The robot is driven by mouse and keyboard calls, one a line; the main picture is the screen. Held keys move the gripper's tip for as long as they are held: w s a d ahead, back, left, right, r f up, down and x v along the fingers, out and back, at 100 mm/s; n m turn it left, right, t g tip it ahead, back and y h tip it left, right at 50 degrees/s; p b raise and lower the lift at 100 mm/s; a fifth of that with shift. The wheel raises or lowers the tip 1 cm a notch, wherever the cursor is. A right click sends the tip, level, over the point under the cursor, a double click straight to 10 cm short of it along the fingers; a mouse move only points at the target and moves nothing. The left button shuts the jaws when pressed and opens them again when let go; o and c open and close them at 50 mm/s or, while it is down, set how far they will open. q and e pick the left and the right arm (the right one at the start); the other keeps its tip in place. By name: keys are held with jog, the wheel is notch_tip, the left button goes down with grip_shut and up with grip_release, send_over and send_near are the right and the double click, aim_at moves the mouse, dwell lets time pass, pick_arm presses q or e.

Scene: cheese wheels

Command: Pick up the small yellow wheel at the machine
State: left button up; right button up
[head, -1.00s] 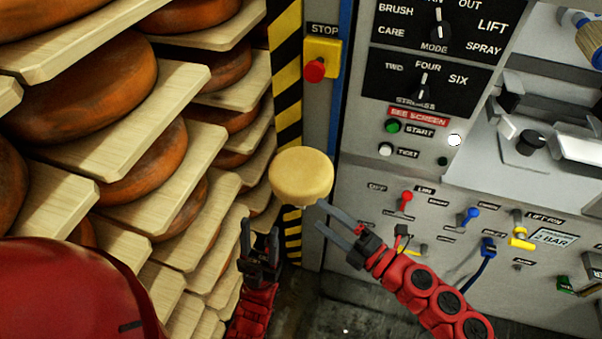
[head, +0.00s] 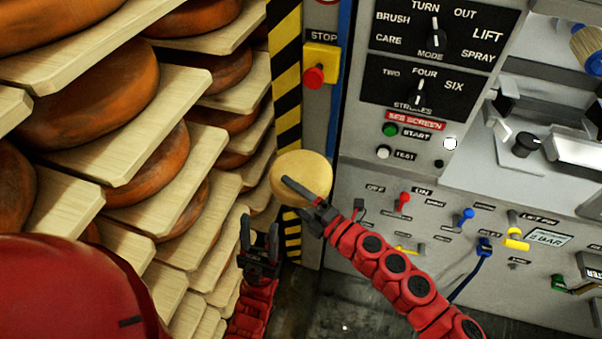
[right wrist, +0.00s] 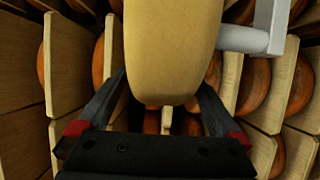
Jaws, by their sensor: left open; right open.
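The small yellow wheel (head: 313,168) is pale and round, in front of the striped post by the machine. In the right wrist view the wheel (right wrist: 172,50) fills the upper middle, on a grey bracket (right wrist: 245,38). My right gripper (head: 302,198) is open, and one finger crosses the wheel's face in the head view. In the right wrist view its fingers (right wrist: 160,92) stand either side of the wheel's lower part. I cannot tell if they touch it. My left gripper (head: 259,232) is open and empty, lower and left of the wheel.
Wooden shelves (head: 150,170) with large orange-brown wheels (head: 90,103) fill the left side. The machine panel (head: 400,170) with knobs, buttons and small levers stands at the right. A yellow-black striped post (head: 286,70) and a red stop button (head: 313,76) are between them.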

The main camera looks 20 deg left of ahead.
jog(key=shift+w+a, duration=0.1)
jog(key=shift+a, duration=0.15)
jog(key=shift+c, duration=0.3)
grip_shut()
